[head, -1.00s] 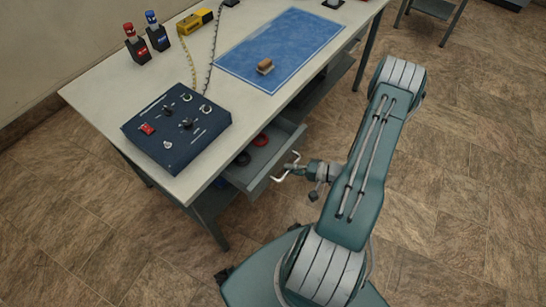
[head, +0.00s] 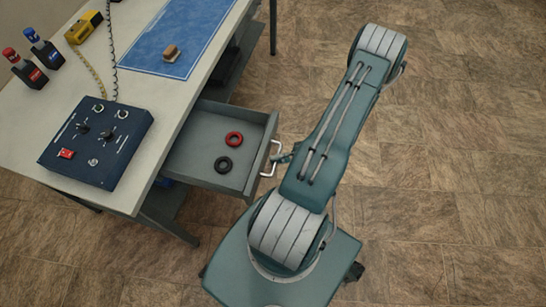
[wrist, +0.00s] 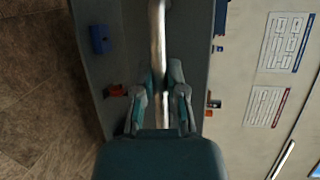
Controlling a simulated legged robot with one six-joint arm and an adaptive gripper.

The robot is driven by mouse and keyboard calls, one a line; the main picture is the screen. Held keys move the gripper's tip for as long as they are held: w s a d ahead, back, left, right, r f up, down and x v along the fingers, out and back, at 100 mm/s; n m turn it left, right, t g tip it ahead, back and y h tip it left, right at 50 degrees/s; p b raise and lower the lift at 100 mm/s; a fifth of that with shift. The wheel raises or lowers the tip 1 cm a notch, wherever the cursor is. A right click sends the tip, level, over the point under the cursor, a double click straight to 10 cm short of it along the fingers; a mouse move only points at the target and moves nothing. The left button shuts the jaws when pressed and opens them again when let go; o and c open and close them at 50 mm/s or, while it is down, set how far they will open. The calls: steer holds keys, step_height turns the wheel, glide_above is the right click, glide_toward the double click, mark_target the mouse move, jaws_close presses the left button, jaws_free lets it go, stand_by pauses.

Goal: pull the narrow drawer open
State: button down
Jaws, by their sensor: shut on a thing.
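The narrow grey drawer (head: 198,130) stands well out from under the table in the head view. Its silver bar handle (head: 270,160) is on the drawer's front face. A red ring (head: 234,139) and a black ring (head: 223,165) lie inside on the drawer floor. My gripper (head: 281,157) is at the handle, partly hidden by my arm. In the wrist view my two fingers (wrist: 158,95) are closed around the silver handle bar (wrist: 157,35).
Open tiled floor (head: 450,150) lies to the right.

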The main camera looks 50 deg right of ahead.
steer(key=shift+f, duration=0.15)
steer(key=c, duration=0.7)
jaws_free()
steer(key=v, duration=1.2)
